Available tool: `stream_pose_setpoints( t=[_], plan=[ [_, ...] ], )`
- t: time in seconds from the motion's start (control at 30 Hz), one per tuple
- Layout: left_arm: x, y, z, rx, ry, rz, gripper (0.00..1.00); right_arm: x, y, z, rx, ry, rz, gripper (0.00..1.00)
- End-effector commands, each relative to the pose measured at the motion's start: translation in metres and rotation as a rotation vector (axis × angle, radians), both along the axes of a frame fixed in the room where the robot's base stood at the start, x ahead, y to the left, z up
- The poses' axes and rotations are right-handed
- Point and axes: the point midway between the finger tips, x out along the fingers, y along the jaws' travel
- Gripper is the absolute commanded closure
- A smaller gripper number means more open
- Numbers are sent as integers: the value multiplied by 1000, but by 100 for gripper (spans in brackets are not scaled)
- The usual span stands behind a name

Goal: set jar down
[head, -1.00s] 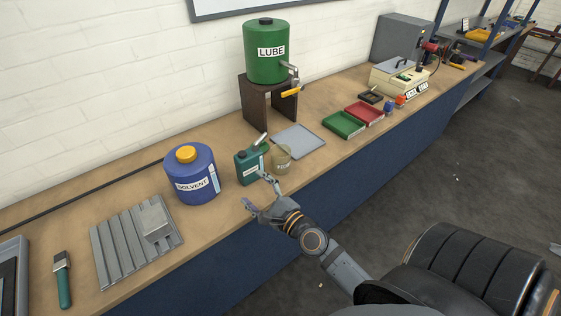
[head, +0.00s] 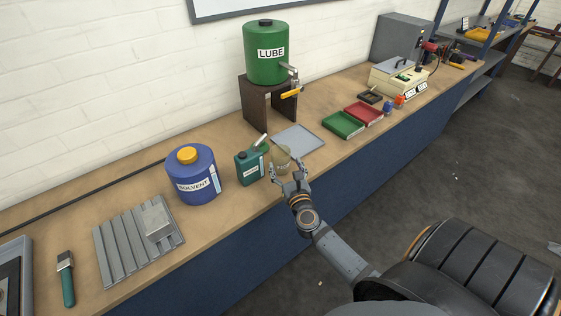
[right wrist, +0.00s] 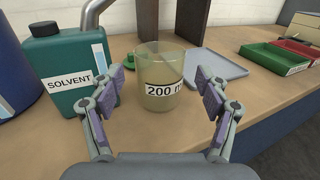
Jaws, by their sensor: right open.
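The jar (right wrist: 158,85) is a clear, yellowish cup with a "200" label, standing upright on the bench. In the head view the jar (head: 281,157) stands between the green solvent can and the grey tray. My right gripper (head: 287,173) is open at the jar's near side. In the right wrist view its fingers (right wrist: 160,97) are spread to the left and right of the jar, with gaps showing. The jar's far side is hidden. My left gripper is not in view.
The green solvent can (right wrist: 75,70) stands close left of the jar. A grey tray (head: 298,139) lies behind it to the right. A blue solvent drum (head: 192,178) is farther left. Green (head: 342,125) and red (head: 364,113) trays lie to the right.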

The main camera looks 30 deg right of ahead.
Motion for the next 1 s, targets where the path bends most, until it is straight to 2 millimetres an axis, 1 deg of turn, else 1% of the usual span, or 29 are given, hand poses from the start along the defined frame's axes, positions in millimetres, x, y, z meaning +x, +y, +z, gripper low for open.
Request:
stream_pose_setpoints(
  t=[0.03,0.1,0.23,0.33,0.5,0.57,0.87,0.9,1.0],
  plan=[
    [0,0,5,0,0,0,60,9,-3,5,-1,-3,0,24],
    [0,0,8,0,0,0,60,22,-7,5,-2,-3,0,24],
    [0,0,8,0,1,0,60,39,-13,3,-1,-3,0,24],
    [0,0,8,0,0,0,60,44,-15,2,-2,-2,1,24],
    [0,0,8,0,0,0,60,44,-15,2,-2,-2,1,24],
    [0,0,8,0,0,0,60,44,-15,2,-2,-2,1,31],
    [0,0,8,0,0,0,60,43,-15,2,-2,-2,1,72],
    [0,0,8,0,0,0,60,43,-15,2,-1,-1,1,73],
    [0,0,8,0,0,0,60,43,-15,1,-1,-1,1,73]
  ],
)
